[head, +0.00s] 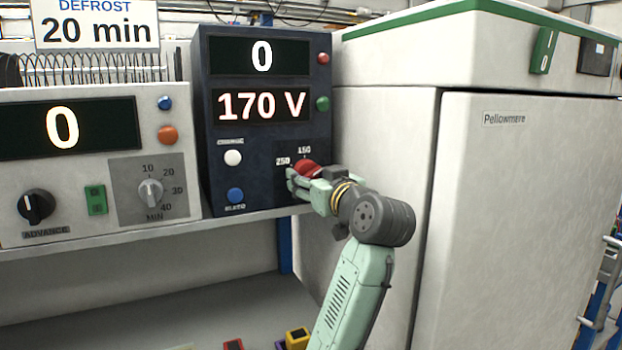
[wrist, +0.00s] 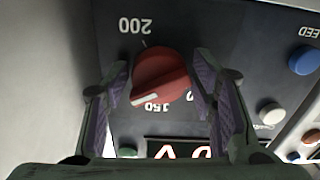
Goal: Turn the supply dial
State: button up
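The supply dial is a red knob with a white pointer mark on the dark blue supply unit (head: 205,110). In the head view the red dial (head: 306,167) shows just above and behind my gripper (head: 307,183). In the upside-down wrist view the red dial (wrist: 158,72) sits between the two purple-padded fingers of my gripper (wrist: 162,72). The unit's displays read 0 and 170 V (head: 262,105). My gripper hides part of the scale.
White and blue buttons (head: 233,158) are left of the dial. A timer unit (head: 80,160) stands further left on the shelf. A large white cabinet (head: 530,190) closely bounds the right side. Small coloured boxes (head: 297,338) lie below.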

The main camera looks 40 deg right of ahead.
jog(key=c, duration=0.8)
jog(key=shift+o, duration=0.2)
jog(key=shift+m, duration=0.3)
jog(key=shift+a+r+m+p, duration=0.1)
jog(key=shift+m+p, duration=0.6)
jog(key=shift+m, duration=1.9)
jog(key=o, duration=1.2)
jog(key=shift+s, duration=0.1)
jog(key=v, duration=1.2)
jog(key=shift+a, duration=0.1)
